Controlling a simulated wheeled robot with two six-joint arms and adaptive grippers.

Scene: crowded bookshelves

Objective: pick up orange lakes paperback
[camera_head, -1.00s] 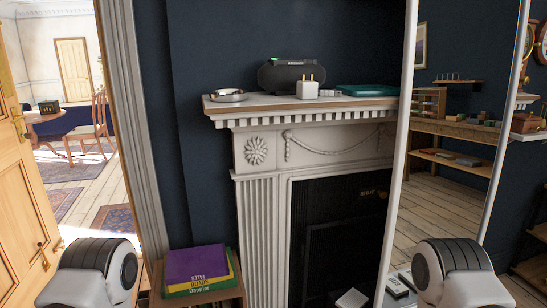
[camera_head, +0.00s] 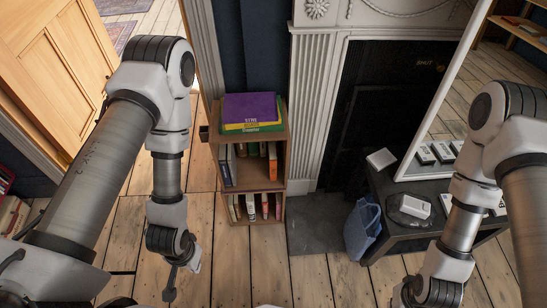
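A small wooden bookcase (camera_head: 250,189) stands left of the fireplace with books upright on two shelves. A book with an orange-red spine (camera_head: 272,160) stands at the right end of the upper shelf. Another orange-toned spine (camera_head: 265,206) is on the lower shelf. The titles are too small to read, so I cannot tell which is the lakes paperback.
A purple book (camera_head: 249,107) lies on a yellow and green stack on top of the bookcase. A dark low table (camera_head: 385,205) with white boxes stands right of it. A blue bag (camera_head: 362,229) leans by the table. Open wooden floor lies in front of the bookcase.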

